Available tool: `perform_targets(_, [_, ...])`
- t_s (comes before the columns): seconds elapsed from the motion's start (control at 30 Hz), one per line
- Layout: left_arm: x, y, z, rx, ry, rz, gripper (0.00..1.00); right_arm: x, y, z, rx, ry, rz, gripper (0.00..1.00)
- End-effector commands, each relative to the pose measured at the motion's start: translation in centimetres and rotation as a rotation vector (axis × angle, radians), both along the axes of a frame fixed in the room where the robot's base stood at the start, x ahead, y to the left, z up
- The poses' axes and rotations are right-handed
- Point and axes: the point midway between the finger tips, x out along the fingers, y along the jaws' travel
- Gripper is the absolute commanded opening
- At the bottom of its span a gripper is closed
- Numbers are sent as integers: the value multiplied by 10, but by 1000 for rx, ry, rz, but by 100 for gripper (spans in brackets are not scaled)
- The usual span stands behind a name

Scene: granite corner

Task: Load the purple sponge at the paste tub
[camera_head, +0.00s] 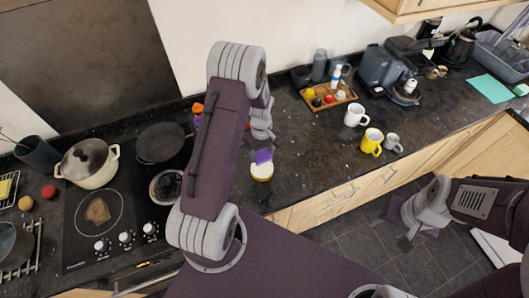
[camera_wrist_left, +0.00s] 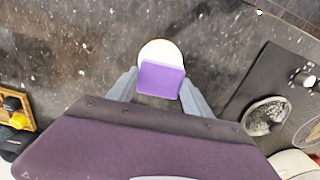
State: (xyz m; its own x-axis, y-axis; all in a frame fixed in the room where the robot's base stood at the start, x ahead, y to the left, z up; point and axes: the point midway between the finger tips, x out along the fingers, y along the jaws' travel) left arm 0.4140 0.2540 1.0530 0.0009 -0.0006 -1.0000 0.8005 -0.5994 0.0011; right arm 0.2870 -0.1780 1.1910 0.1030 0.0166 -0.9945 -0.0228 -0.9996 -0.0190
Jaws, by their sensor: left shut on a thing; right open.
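The purple sponge (camera_head: 263,156) is held in my left gripper (camera_head: 262,143), directly at the paste tub (camera_head: 262,174). The tub is small and round, with a pale top and a yellowish side, standing on the dark counter near its front edge. In the left wrist view the sponge (camera_wrist_left: 161,79) sits between the two grey fingers (camera_wrist_left: 160,88) and covers the near part of the white round tub top (camera_wrist_left: 160,48). I cannot tell whether the sponge touches the paste. My right gripper (camera_head: 406,236) is open and empty, over the floor in front of the cabinets.
A cooktop (camera_head: 78,250) with a brown stain (camera_head: 97,210) and a lidded pot (camera_head: 88,163) lies at the left. A black pan (camera_head: 160,143) stands behind. A wooden tray (camera_head: 328,98), white mug (camera_head: 355,115) and yellow mug (camera_head: 371,141) stand to the right. Counter around the tub is clear.

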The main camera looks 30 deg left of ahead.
Motion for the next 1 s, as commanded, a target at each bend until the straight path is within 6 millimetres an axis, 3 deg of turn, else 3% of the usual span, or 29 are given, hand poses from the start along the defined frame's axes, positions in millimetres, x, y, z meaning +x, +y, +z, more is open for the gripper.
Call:
perform_targets(0.5, [0, 0, -56, 0, 0, -1, 26, 0, 0, -48, 0, 0, 0, 53])
perform_targets(1.0, [0, 0, -59, 0, 0, -1, 26, 0, 0, -49, 0, 0, 0, 53])
